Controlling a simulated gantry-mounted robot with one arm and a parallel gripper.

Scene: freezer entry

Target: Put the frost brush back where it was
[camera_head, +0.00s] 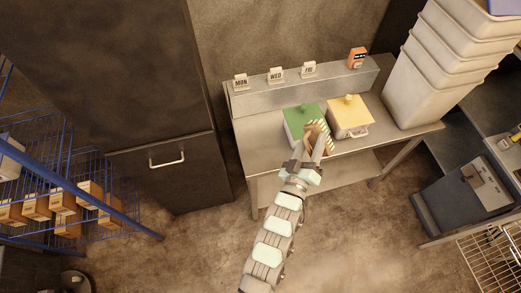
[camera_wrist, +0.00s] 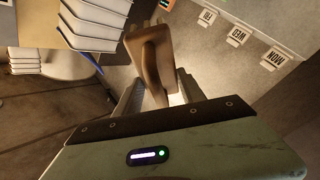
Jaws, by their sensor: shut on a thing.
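My gripper (camera_head: 310,152) is shut on a brown wooden thing, which looks like the frost brush (camera_head: 313,129). It is held above the front of the metal bench, between the green box and the yellow box in the picture. In the wrist view the brush (camera_wrist: 151,58) stands up between the fingers of my gripper (camera_wrist: 158,92). A small pale patch shows low beside it; whether this is bristle is unclear. The fingers hide its lower part.
The bench (camera_head: 253,133) holds a green lidded box (camera_head: 297,118) and a yellow lidded box (camera_head: 349,115). Its raised back shelf (camera_head: 300,91) carries MON, WED and FRI cards and an orange device (camera_head: 357,57). Stacked white bins (camera_head: 425,85) stand right. Open floor lies in front.

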